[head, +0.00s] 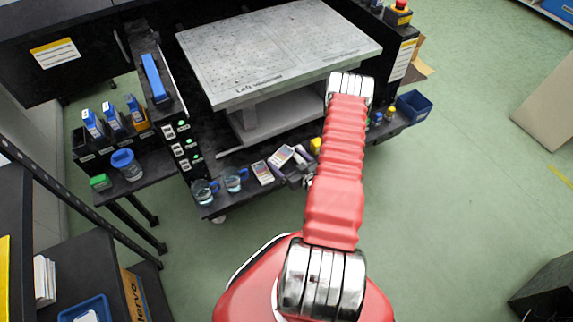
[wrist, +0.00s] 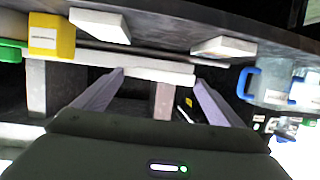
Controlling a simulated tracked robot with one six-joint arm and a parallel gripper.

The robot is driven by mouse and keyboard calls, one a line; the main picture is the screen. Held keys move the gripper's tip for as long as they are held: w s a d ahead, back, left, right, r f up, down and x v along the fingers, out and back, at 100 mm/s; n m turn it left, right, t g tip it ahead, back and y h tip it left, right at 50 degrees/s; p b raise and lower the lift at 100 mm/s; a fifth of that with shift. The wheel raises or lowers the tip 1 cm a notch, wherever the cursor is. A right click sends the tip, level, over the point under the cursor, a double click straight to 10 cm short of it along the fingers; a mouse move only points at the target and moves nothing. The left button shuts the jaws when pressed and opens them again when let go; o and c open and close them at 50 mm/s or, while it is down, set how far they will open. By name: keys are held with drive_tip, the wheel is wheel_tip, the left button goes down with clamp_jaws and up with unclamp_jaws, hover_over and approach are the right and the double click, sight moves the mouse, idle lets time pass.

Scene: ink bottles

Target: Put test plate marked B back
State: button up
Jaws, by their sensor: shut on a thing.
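My gripper (wrist: 160,80) is shut on a test plate beside the lower shelf of the dark cart. A pale edge spans the gap between its fingertips in the wrist view. I cannot read a letter on the plate. Two pale plates, one (wrist: 100,24) left and one (wrist: 224,47) right, show beyond the fingers. In the head view, pale plates with coloured patches, one (head: 263,172) lower and one (head: 281,157) higher, show left of my arm.
Two beakers, one (head: 205,191) left and one (head: 234,180) right, stand left of the plates. A yellow object (wrist: 51,36) is close by. The grey platform (head: 280,50) overhangs the shelf. A blue bin (head: 413,106) is on the right.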

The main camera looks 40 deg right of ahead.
sight(286, 171)
drive_tip(key=shift+f, duration=1.6)
drive_tip(key=shift+f, duration=0.35)
drive_tip(key=o, duration=1.1)
drive_tip(key=shift+r, duration=0.4)
drive_tip(key=v, duration=1.2)
